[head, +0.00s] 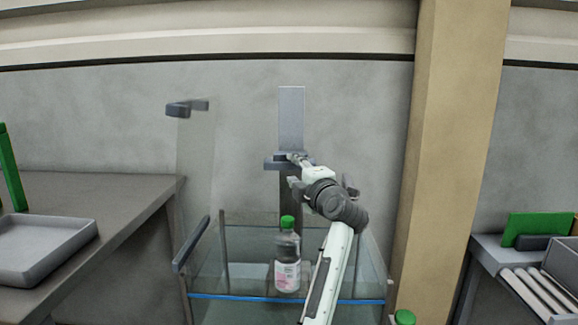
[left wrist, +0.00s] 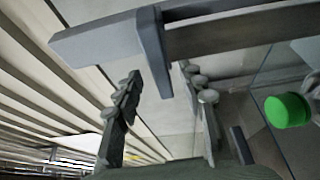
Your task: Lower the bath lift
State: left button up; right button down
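The bath lift shows in the head view as a dark post behind the glass bath (head: 220,270), with a blue-grey crossbar (head: 274,164) and an upright light-grey plate (head: 291,115) above it. My left gripper (head: 294,170) is at the crossbar, partly hidden by its own wrist. In the left wrist view the left gripper (left wrist: 165,95) has its fingers spread apart. A blue-grey bar (left wrist: 95,38) crosses beyond them, and its downward prong (left wrist: 155,55) shows in the gap. I cannot tell whether they touch. My right gripper is out of view.
A clear bottle with a green cap (head: 287,258) stands at the bath, left of my arm; its cap also shows in the left wrist view (left wrist: 287,110). A tall clear panel with a dark handle (head: 187,108) rises at left. A wooden post (head: 450,150) stands at right.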

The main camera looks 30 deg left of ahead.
aim_at(291, 167)
pick_arm(q)
jog(key=shift+x, duration=1.85)
grip_shut()
